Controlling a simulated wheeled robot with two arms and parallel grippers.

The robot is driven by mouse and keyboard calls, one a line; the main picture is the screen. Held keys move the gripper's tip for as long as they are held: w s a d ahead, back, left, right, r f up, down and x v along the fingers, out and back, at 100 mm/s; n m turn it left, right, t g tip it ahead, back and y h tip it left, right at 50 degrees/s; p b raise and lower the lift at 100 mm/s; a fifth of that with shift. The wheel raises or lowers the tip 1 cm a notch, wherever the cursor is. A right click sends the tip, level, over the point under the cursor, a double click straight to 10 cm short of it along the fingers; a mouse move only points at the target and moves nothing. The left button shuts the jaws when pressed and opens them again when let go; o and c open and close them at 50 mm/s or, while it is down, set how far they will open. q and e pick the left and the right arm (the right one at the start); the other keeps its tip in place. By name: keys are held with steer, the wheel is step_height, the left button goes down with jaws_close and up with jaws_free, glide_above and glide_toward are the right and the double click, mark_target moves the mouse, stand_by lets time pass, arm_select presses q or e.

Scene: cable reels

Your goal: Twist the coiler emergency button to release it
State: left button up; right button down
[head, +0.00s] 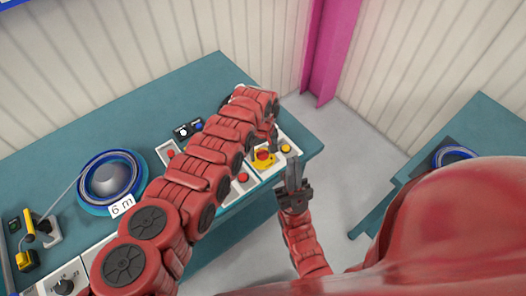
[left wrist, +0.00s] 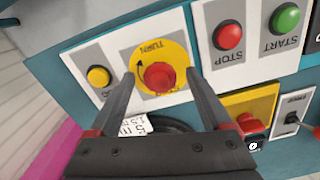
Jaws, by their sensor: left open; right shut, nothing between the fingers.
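The emergency button is a red knob (left wrist: 158,77) on a round yellow plate marked TURN (left wrist: 178,52), on a white panel in the left wrist view. In the head view the red knob (head: 263,155) shows near the table's right end, just past my left arm. My left gripper (left wrist: 160,73) is open, with one finger on each side of the knob; whether either finger touches it I cannot tell. In the head view the left gripper (head: 271,137) is partly hidden by its wrist. My right gripper (head: 293,172) is shut and empty, pointing up in front of the table edge.
Beside the button are a yellow button (left wrist: 99,76), a red STOP button (left wrist: 228,36) and a green START button (left wrist: 285,18). A red switch on a yellow plate (left wrist: 248,124) is close to the left gripper. A blue cable reel (head: 110,176) sits on the table.

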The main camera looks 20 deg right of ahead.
arm_select(q)
jaws_close()
stand_by(0.5)
steer(key=shift+w+m, duration=0.1)
steer(key=shift+m, duration=0.2)
steer(key=shift+a+m+b, duration=0.1)
steer(key=shift+m+b, duration=0.6)
steer(key=shift+m, duration=0.3)
steer(key=m+b, duration=0.2)
steer(key=m, duration=0.1)
steer(key=shift+f, duration=0.15)
steer(key=shift+m+b, duration=0.8)
steer(key=shift+m, duration=0.4)
steer(key=shift+r, duration=0.2)
